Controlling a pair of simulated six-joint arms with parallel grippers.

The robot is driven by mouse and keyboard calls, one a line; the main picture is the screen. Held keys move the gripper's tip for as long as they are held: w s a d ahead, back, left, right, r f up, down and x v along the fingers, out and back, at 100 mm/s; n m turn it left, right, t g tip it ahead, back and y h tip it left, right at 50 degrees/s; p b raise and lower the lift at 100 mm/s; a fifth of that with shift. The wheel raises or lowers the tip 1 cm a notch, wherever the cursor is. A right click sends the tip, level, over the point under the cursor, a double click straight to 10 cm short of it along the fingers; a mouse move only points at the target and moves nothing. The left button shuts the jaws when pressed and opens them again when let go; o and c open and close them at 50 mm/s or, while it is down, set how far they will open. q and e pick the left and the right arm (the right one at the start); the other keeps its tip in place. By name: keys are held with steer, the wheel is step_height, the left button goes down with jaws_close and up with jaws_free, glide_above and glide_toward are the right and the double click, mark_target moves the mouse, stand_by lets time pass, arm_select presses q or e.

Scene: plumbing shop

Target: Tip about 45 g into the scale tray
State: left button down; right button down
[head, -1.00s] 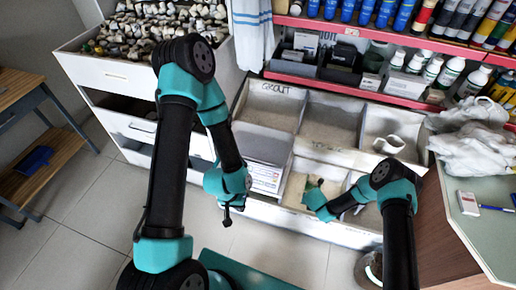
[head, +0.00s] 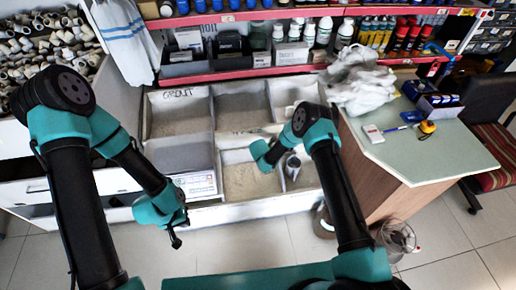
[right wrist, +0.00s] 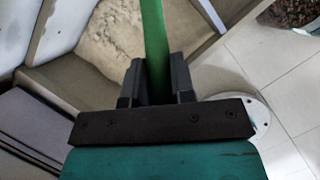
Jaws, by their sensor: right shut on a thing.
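My right gripper (right wrist: 155,85) is shut on a green strip-like handle (right wrist: 154,35) in the right wrist view. The handle runs up out of the frame, so its far end is hidden. In the head view my right gripper (head: 262,158) is over the front row of bins, by a bin of pale powder (head: 245,185); what it holds is hard to make out there. A round pale metal disc (right wrist: 258,115) shows below right of the gripper in the wrist view; I cannot tell whether it is the scale tray. My left gripper (head: 175,238) hangs in front of the bins, its jaws too small to judge.
The back bins, one marked GROUT (head: 178,112), hold grey powder. A wire basket (head: 398,238) is on the floor.

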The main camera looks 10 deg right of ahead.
steer(key=w+d+r+m+g+h, duration=0.1)
steer(key=w+d+r+m+g, duration=0.1)
steer(key=d+r+m, duration=0.6)
steer(key=w+d+r+m+g+h, duration=0.1)
steer(key=w+d+r+m+g, duration=0.25)
steer(key=r+m, duration=0.45)
steer(key=s+a+r+m+g+y, duration=0.1)
steer(key=s+r+m, duration=0.2)
steer(key=r, duration=0.6)
steer(key=s+a+r+m+g+y, duration=0.1)
steer(key=s+r+m+y, duration=0.1)
steer(key=s+r+m, duration=0.2)
step_height(320, 180, up, 6)
steer(key=m, duration=0.3)
steer(key=shift+s+a+g, duration=0.15)
steer(key=shift+g, duration=0.2)
steer(key=shift+f, duration=0.1)
